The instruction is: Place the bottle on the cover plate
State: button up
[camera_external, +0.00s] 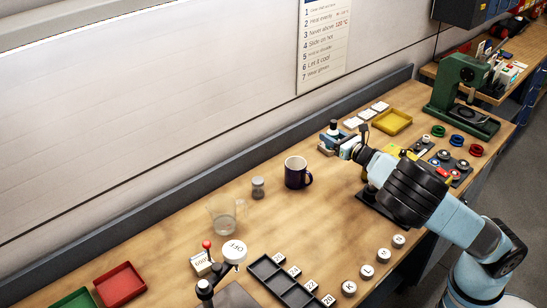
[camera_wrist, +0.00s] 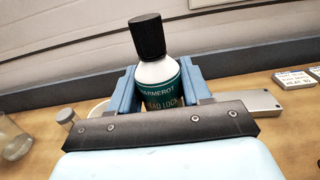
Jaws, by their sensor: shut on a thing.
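The bottle (camera_wrist: 155,72) is white with a black cap and a green label, upright between the blue fingers of my gripper (camera_wrist: 160,92) in the wrist view. My gripper is shut on it. In the external view the bottle's black cap (camera_external: 334,126) shows above my gripper (camera_external: 333,140), near the back of the bench. A flat grey metal piece (camera_wrist: 255,102) lies just right of the fingers in the wrist view; I cannot tell whether it is the cover plate. The bottle's base is hidden, so I cannot tell whether it touches anything.
A dark mug (camera_external: 296,173), a small jar (camera_external: 258,188) and a glass beaker (camera_external: 224,216) stand left of my gripper. White cards (camera_external: 367,117) and a yellow tray (camera_external: 392,122) lie to the right. A green press (camera_external: 460,90) stands farther right. Bare bench lies in front of the mug.

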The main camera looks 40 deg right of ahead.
jog(key=s+d+r+m+g+h, duration=0.1)
jog(key=s+d+m+g+h, duration=0.15)
jog(key=d+h, duration=0.3)
jog(key=s+d+r+m+g+h, duration=0.1)
jog(key=d+r+m+h, duration=0.1)
jog(key=d+m+h, duration=0.3)
jog(key=shift+n+y, duration=0.25)
jog(key=shift+n, duration=0.1)
jog(key=w+d+f, duration=0.1)
jog(key=w+f, duration=0.2)
jog(key=w, duration=0.1)
jog(key=w+d+f, duration=0.1)
jog(key=w+f, duration=0.2)
jog(key=w, duration=0.1)
jog(key=w+d+f, duration=0.1)
jog(key=w+f, duration=0.2)
jog(key=w, duration=0.2)
jog(key=shift+d+f, duration=0.1)
jog(key=shift+f, duration=0.3)
jog(key=shift+w+f, duration=0.2)
jog(key=shift+f, duration=1.55)
jog(key=shift+f, duration=0.1)
jog(key=o, duration=1.1)
